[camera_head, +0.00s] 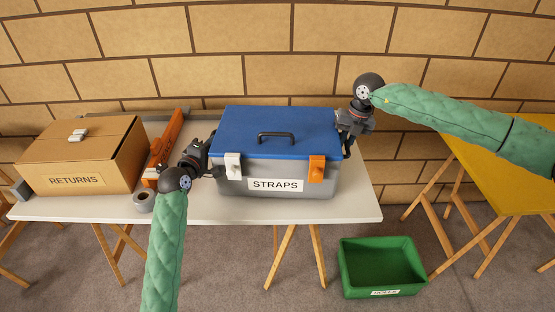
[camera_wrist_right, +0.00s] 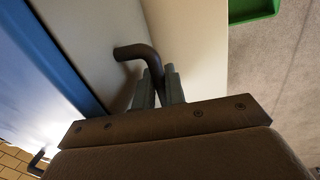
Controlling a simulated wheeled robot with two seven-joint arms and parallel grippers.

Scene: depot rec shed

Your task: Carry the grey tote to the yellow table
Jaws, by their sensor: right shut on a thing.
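The grey tote (camera_head: 274,201) has a blue lid with a black top handle, a white latch, an orange latch and a STRAPS label. It sits on the white table, and part of it shows in the right wrist view (camera_wrist_right: 95,40). My right gripper (camera_head: 347,148) is at its right end, shut on a dark side handle (camera_wrist_right: 135,52). My left gripper (camera_head: 208,150) is at its left end; its fingers are too hidden to tell whether they hold anything. The yellow table (camera_head: 500,190) stands at the right, partly behind my right arm; its visible top is bare.
On the white table (camera_head: 357,205), left of the tote, are a RETURNS carton (camera_head: 110,165), an orange tool (camera_head: 168,140) and a grey tape roll (camera_head: 144,202). A green bin (camera_head: 382,284) stands on the floor between the tables. A brick wall closes the back.

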